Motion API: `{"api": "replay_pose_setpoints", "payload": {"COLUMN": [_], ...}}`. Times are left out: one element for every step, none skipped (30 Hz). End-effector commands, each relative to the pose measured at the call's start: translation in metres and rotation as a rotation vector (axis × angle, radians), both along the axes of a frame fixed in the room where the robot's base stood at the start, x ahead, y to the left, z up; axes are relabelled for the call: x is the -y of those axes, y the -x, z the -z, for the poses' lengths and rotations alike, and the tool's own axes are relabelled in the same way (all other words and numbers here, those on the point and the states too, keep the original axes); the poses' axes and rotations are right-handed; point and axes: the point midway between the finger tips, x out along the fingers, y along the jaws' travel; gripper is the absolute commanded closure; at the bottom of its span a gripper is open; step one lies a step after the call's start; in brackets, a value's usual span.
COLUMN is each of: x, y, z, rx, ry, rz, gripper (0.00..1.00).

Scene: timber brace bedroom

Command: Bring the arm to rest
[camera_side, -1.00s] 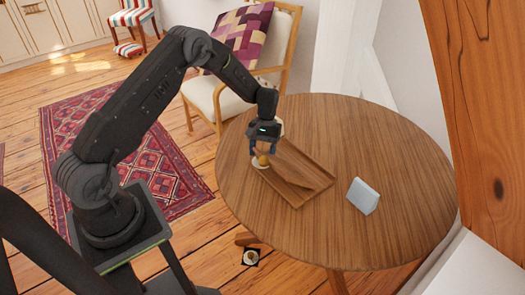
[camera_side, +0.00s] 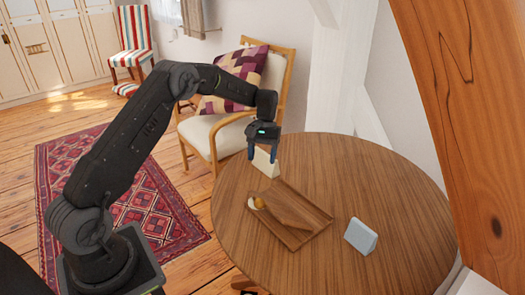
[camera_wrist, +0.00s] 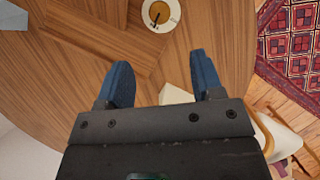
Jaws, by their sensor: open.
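My gripper (camera_side: 262,153) is open and empty, pointing down above the far left part of the round wooden table (camera_side: 385,190). In the wrist view its two blue fingers (camera_wrist: 160,62) are spread wide apart. A wooden tray (camera_side: 296,238) lies on the table below and to the right of the gripper. A small golden-brown round thing (camera_side: 260,202) sits at the tray's left end beside a white dish-like piece (camera_side: 251,204). The wrist view shows a white cup or dish (camera_wrist: 173,12) with brown contents at the top edge, clear of the fingers.
A cream block (camera_side: 265,164) stands on the table just behind and below the fingers. A pale blue wedge (camera_side: 361,236) stands right of the tray. A cushioned chair (camera_side: 215,135) stands behind the table; a timber post (camera_side: 470,120) is at right. The table's right side is clear.

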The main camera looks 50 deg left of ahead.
Motion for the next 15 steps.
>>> {"api": "replay_pose_setpoints", "payload": {"x": [-0.002,-0.002,-0.003,-0.003,-0.004,-0.004,-0.004,-0.004,-0.004,-0.004,-0.004,-0.004,-0.004,-0.004,-0.004], "y": [-0.002,-0.003,-0.004,-0.004,-0.004,-0.005,-0.005,-0.005,-0.005,-0.005,-0.005,-0.005,-0.005,-0.005,-0.005], "z": [-0.006,-0.008,-0.011,-0.013,-0.014,-0.015,-0.015,-0.016,-0.016,-0.016,-0.016,-0.016,-0.016,-0.016,-0.016], "rx": [0.001,0.001,0.000,0.000,0.000,0.000,-0.001,-0.001,-0.001,-0.001,-0.001,-0.001,-0.001,-0.001,0.000], "ry": [-0.001,-0.001,0.000,0.000,0.000,0.000,-0.001,0.000,0.000,0.000,0.000,0.000,0.000,0.001,0.000], "rz": [0.000,0.000,0.000,0.000,0.000,0.000,0.000,0.000,0.000,0.000,0.000,0.000,0.000,0.000,0.000], "gripper": [0.39,0.39,0.39,0.39,0.39,0.39,0.39,0.39,0.39,0.39,0.39,0.39,0.39,0.39,0.39]}}
